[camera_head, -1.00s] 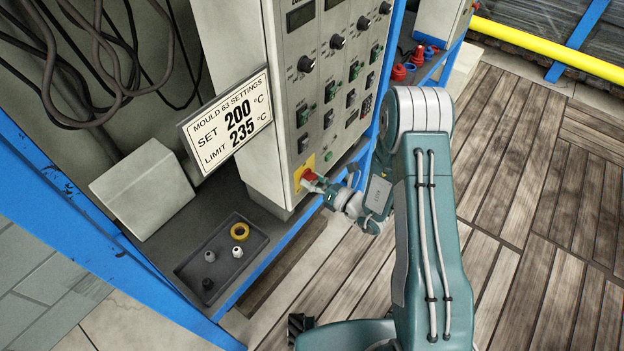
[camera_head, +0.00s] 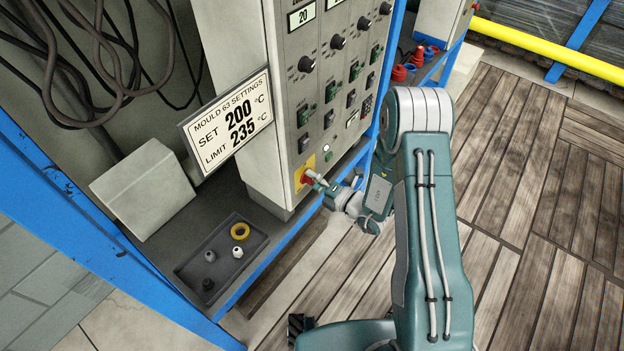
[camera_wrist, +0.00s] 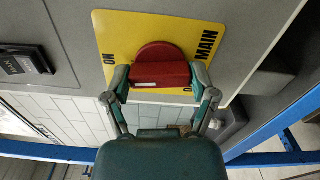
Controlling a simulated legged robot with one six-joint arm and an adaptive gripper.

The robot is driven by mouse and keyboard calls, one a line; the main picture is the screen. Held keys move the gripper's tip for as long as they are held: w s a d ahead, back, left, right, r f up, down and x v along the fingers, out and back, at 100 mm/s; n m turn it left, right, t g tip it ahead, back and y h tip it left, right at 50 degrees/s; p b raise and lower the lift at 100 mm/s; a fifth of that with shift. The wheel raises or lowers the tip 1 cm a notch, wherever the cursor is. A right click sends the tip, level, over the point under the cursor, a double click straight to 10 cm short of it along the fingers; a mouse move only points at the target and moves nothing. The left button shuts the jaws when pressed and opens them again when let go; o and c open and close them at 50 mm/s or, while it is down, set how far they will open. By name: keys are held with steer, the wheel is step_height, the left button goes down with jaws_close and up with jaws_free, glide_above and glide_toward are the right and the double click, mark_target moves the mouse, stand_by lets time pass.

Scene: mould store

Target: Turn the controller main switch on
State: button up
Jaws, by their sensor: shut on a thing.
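The controller (camera_head: 238,120) is a grey cabinet with knobs and switches on its front panel. Its main switch (camera_wrist: 160,72) is a red rotary handle on a yellow plate (camera_wrist: 110,30) marked ON and MAIN; it also shows low on the panel in the head view (camera_head: 307,175). My gripper (camera_wrist: 160,76) is shut on the red handle, one finger at each end of its bar. In the head view my gripper (camera_head: 316,180) reaches the switch from the right. Displays on the panel are lit, one reading 20 (camera_head: 301,16).
A sign (camera_head: 228,122) reads mould 63, set 200 °C, limit 235 °C. A dark tray (camera_head: 190,270) with small parts and a pale block (camera_head: 143,190) stand left of the cabinet. Blue frame posts (camera_head: 80,215) border the shelf. Wooden floor (camera_head: 500,230) lies open to the right.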

steer(key=shift+w+d+f+m, duration=0.1)
steer(key=shift+m, duration=0.9)
steer(key=o, duration=1)
steer(key=shift+f, duration=0.1)
steer(key=shift+o, duration=0.2)
steer(key=v, duration=1.2)
